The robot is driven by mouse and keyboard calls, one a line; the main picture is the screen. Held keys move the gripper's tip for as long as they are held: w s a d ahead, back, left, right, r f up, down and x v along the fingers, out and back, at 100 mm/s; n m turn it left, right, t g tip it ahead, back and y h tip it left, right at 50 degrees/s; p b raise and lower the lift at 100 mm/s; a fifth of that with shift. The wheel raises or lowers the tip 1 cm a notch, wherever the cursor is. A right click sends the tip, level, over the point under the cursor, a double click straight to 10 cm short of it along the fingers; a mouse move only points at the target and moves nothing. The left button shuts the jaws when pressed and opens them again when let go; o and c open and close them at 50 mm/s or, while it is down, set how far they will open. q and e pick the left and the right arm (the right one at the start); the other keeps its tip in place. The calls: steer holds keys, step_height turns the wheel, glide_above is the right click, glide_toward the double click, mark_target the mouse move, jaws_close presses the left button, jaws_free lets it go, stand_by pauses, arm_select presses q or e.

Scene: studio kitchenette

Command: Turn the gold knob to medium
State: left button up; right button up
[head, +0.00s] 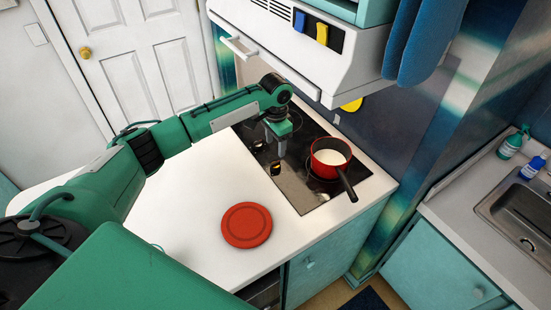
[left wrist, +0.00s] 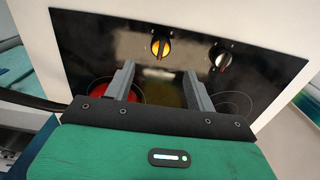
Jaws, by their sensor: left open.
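The gold knob (left wrist: 160,46) is near the top centre in the left wrist view, on the black cooktop (left wrist: 95,40). In the head view it appears as the nearer of two small knobs (head: 276,168) at the cooktop's left edge. Its setting is too small to read. A silver-white knob (left wrist: 221,56) sits to its right in the wrist view. My left gripper (head: 277,148) points down over the cooktop, open and empty. In the wrist view its fingertips (left wrist: 161,75) lie apart, with the gold knob beyond the gap, not between them. My right gripper is out of view.
A red saucepan (head: 330,157) with white contents stands on the cooktop right of my gripper, its dark handle (head: 349,187) toward the front. A red round plate-like disc (head: 246,225) lies on the white counter (head: 190,215). The range hood (head: 290,50) overhangs behind.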

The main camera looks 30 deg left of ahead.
mark_target(275, 163)
arm_select(q)
step_height(275, 163, down, 9)
steer(key=shift+r+p, duration=0.15)
steer(key=shift+p, duration=0.9)
steer(key=shift+w+f, duration=0.1)
steer(key=shift+f, duration=0.2)
steer(key=c, duration=1)
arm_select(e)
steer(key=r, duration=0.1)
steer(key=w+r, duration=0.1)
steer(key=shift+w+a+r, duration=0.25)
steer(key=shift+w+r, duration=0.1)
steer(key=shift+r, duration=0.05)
